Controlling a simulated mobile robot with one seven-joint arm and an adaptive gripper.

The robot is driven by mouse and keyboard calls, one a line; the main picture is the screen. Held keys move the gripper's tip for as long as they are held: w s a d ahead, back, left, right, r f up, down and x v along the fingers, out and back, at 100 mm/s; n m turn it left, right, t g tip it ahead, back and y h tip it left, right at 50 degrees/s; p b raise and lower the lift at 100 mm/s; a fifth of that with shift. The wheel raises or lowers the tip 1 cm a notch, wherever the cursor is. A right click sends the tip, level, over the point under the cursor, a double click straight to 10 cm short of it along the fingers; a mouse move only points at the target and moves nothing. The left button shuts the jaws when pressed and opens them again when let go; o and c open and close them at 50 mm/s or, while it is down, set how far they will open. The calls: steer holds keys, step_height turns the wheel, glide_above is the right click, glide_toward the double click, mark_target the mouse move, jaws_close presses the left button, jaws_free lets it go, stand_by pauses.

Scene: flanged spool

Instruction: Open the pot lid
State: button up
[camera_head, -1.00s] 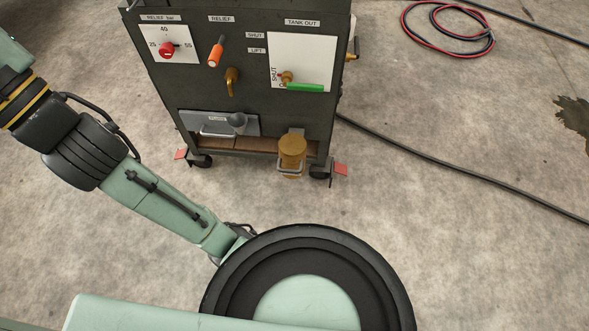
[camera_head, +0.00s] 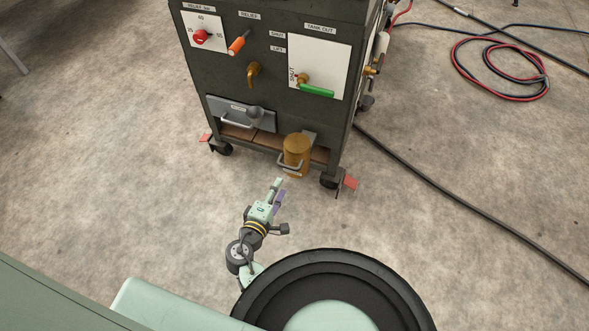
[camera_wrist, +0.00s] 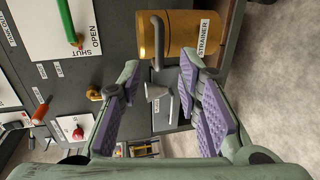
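The pot is a brass cylinder (camera_head: 298,148) low on the front right of the dark cart, with a grey bar handle (camera_head: 289,165) at its front. In the wrist view the brass pot (camera_wrist: 180,36) lies sideways at the top, beside a label reading STRAINER. Its grey bent handle (camera_wrist: 158,42) crosses its near end. My gripper (camera_head: 279,188) is in front of and below the pot in the head view, apart from it. In the wrist view my gripper (camera_wrist: 160,76) shows its purple-padded fingers spread wide with nothing between them.
The cart (camera_head: 290,105) carries a red knob (camera_head: 201,36), an orange-handled lever (camera_head: 238,43), a brass spout (camera_head: 253,73), a green lever (camera_head: 317,91) and a grey drawer-like panel (camera_head: 241,112). A black hose (camera_head: 450,205) runs over the floor at right. Open floor lies left.

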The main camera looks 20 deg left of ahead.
mark_target(289, 167)
steer(key=b+x, duration=0.1)
steer(key=x, duration=0.9)
steer(key=shift+w+a, duration=0.1)
steer(key=shift+w, duration=0.25)
steer(key=shift+c, duration=0.3)
jaws_close()
